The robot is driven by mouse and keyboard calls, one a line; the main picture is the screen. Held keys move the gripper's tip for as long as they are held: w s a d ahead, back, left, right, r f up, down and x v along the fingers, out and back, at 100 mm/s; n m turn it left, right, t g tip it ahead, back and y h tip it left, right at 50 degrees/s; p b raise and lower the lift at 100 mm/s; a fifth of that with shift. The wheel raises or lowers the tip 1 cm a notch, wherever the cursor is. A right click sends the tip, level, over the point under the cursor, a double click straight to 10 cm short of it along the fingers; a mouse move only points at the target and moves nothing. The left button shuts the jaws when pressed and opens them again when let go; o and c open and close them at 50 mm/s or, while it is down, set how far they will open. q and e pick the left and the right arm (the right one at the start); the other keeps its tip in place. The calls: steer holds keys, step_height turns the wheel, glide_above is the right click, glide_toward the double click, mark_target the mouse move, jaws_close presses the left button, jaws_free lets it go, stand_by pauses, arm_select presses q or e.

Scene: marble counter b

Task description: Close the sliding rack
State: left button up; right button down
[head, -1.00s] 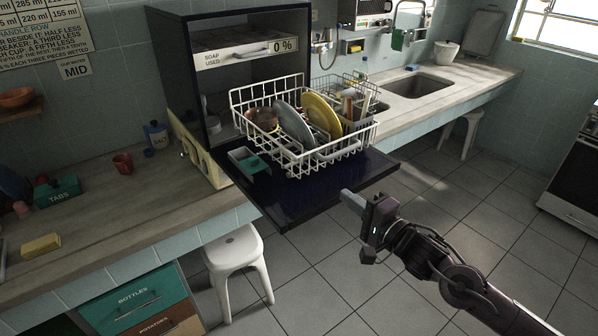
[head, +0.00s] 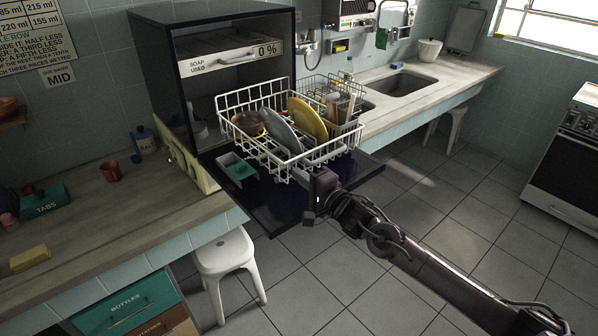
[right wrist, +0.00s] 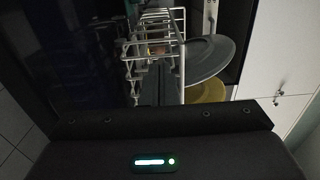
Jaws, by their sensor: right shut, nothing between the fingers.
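The sliding rack (head: 254,147) is a white wire basket pulled out of the dark dishwasher (head: 190,75), above its lowered door (head: 275,212). It holds a grey plate, a yellow plate, a brown bowl and a cutlery holder. My right gripper (head: 303,174) is shut and empty at the rack's near front side, close to the wires. I cannot tell whether it touches them. In the right wrist view the rack wires (right wrist: 135,60) and the grey plate (right wrist: 208,58) are just ahead. My left gripper is not in view.
A soap drawer (head: 232,60) sits above the rack inside the dishwasher. The counter runs on both sides, with a sink (head: 403,83) at the right.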

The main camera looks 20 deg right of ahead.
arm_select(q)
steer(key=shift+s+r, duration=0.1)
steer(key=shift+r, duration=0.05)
arm_select(e)
steer(key=shift+w+a, duration=0.15)
steer(key=shift+w, duration=0.25)
steer(key=shift+w, duration=0.15)
